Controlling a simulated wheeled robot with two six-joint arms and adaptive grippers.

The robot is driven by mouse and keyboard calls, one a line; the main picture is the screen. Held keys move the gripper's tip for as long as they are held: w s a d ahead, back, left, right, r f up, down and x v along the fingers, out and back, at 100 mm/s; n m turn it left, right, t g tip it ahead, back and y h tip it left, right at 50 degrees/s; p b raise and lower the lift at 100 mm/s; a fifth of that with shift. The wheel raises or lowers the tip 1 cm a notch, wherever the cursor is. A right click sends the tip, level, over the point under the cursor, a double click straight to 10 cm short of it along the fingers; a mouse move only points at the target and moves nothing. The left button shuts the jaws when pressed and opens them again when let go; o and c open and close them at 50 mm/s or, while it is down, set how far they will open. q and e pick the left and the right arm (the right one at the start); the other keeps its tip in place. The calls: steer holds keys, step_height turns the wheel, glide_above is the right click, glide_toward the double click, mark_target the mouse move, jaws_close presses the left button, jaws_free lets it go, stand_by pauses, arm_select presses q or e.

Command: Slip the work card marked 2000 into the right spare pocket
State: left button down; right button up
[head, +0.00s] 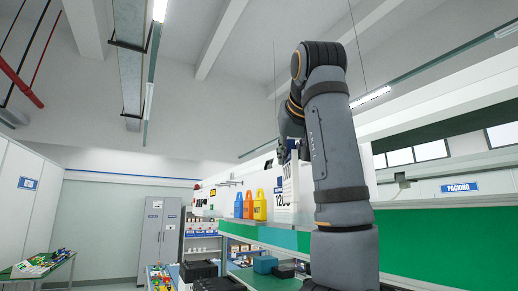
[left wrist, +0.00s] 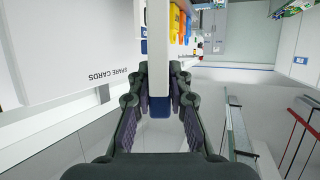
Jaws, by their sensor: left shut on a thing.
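My left gripper (head: 292,143) is raised high in front of the white board, partly hidden behind my own arm. It is shut on a white card (head: 291,172) with a blue top end, which hangs down below the fingers. In the left wrist view the fingers (left wrist: 160,88) close around the card's blue end (left wrist: 160,108); a white strip extends beyond them. I cannot read 2000 on the held card. A white panel marked SPARE CARDS (left wrist: 85,60) is left of the fingers; the pocket openings are not clear.
A green panel (head: 450,243) and a PACKING sign (head: 459,188) are at right. A grey cabinet (head: 161,238) stands behind. Open space lies left of the board.

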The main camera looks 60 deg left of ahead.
arm_select(q)
steer(key=s+a+f+n+g+y, duration=0.1)
steer(key=s+a+n+g+y, duration=0.1)
steer(key=s+n+g, duration=0.4)
steer(key=shift+m+t, duration=0.3)
steer(key=shift+m, duration=0.4)
steer(key=shift+w+d+p, duration=0.15)
steer(key=shift+w+p, duration=0.7)
steer(key=shift+w, duration=0.45)
steer(key=shift+w+d+p, duration=0.15)
steer(key=shift+w+p, duration=0.7)
steer(key=shift+w, duration=0.4)
steer(key=shift+w+d+p, duration=0.15)
steer(key=shift+w+p, duration=0.4)
steer(key=shift+w, duration=0.65)
steer(key=w+f+p, duration=0.1)
steer(key=w+f, duration=0.3)
steer(key=w, duration=0.3)
steer(key=shift+w+d+p, duration=0.3)
steer(key=shift+w, duration=0.05)
arm_select(e)
step_height(320, 180, up, 7)
steer(key=w+d, duration=0.1)
steer(key=w, duration=0.1)
steer(key=shift+d+f, duration=0.15)
steer(key=shift+s, duration=0.1)
